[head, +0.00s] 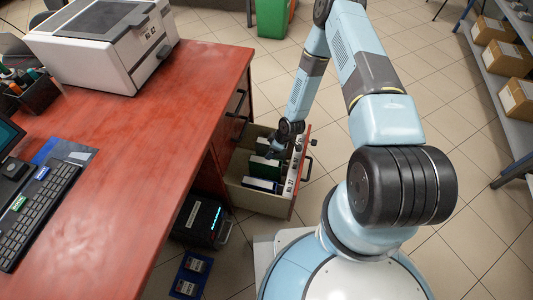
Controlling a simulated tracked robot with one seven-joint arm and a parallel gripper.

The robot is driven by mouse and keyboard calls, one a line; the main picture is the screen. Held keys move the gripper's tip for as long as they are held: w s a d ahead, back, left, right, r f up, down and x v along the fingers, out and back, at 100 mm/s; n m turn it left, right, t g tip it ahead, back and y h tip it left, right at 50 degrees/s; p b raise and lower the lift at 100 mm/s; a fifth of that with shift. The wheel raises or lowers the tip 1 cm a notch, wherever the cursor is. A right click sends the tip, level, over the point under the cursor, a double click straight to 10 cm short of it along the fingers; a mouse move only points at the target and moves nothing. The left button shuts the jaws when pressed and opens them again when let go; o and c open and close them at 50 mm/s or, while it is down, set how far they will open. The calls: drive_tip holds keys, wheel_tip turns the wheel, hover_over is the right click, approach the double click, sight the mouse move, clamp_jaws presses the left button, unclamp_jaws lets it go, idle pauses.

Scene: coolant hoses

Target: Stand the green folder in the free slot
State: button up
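An open drawer (256,200) sticks out of the right side of the red desk, with upright folders in it. Two green folders show, one farther back (264,146) and one nearer the middle (264,168). A blue-and-white folder (261,185) stands in the near part. My gripper (273,153) is small and dark, low over the drawer by the green folders. I cannot tell whether its fingers are open, shut or holding a folder. The gripper and wrist partly cover the drawer's contents, and the free slot cannot be made out.
The red desk (150,160) holds a printer (105,45) and a keyboard (38,215). A black device (198,220) with a lit strip stands below the desk edge, near the drawer. A green bin (276,18) is behind. Shelves with boxes (505,58) stand right; tiled floor between is clear.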

drive_tip(key=shift+v, duration=1.85)
